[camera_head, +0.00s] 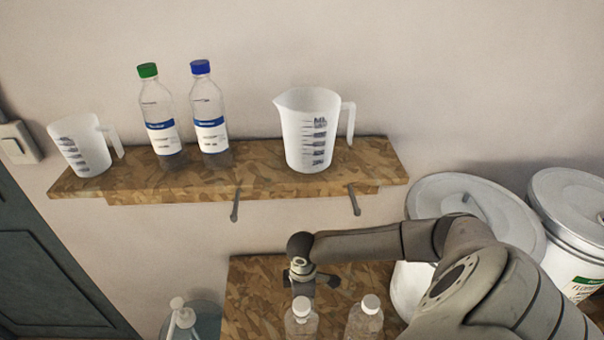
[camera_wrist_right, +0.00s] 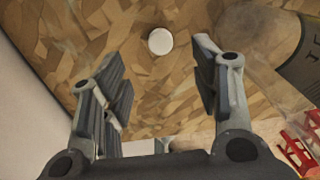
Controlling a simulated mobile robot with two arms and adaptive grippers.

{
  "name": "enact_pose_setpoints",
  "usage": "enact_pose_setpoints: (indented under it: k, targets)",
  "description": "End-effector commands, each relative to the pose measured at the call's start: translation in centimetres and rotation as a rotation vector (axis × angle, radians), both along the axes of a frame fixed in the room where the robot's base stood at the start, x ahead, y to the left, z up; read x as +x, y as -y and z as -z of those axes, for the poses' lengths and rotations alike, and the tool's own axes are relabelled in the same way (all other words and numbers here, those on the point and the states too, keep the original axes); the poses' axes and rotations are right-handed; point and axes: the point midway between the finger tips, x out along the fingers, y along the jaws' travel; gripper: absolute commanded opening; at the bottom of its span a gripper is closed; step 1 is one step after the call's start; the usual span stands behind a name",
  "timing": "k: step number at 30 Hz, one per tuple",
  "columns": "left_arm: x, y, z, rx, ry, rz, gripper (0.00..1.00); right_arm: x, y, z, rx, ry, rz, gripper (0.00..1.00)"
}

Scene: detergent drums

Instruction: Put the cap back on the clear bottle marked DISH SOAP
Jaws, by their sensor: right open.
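Two clear bottles with white tops stand at the bottom edge of the head view, the left one (camera_head: 302,320) and the right one (camera_head: 366,319); their labels are out of view, so I cannot tell which is DISH SOAP. A white round disc that looks like a cap (camera_wrist_right: 160,41) lies on the wood-chip board in the right wrist view. My right gripper (camera_head: 313,281) is over the board, behind the left bottle. In the wrist view my right gripper (camera_wrist_right: 163,68) is open and empty, the disc showing beyond and between its fingertips. My left gripper is not in view.
A wall shelf (camera_head: 255,178) holds two jugs, a green-capped bottle (camera_head: 160,120) and a blue-capped bottle (camera_head: 208,115). White lidded drums (camera_head: 478,205) stand right of the lower board (camera_head: 250,290).

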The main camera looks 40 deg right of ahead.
Motion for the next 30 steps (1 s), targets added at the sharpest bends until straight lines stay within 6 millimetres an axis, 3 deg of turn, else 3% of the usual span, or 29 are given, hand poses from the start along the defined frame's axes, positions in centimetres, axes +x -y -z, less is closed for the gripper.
enact_pose_setpoints:
  k: [6,19,24,30]
  targets:
    - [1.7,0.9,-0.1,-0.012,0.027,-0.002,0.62,0.0,-0.1,3.1,0.000,-0.001,0.000,0.56]
    - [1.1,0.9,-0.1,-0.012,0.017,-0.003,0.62,0.0,-0.1,3.7,0.001,0.000,0.000,0.56]
    - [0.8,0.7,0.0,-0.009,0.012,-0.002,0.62,0.1,-0.2,5.1,0.001,-0.001,0.001,0.56]
    - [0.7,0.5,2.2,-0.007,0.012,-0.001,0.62,0.3,-0.2,8.3,0.001,0.001,-0.001,0.56]
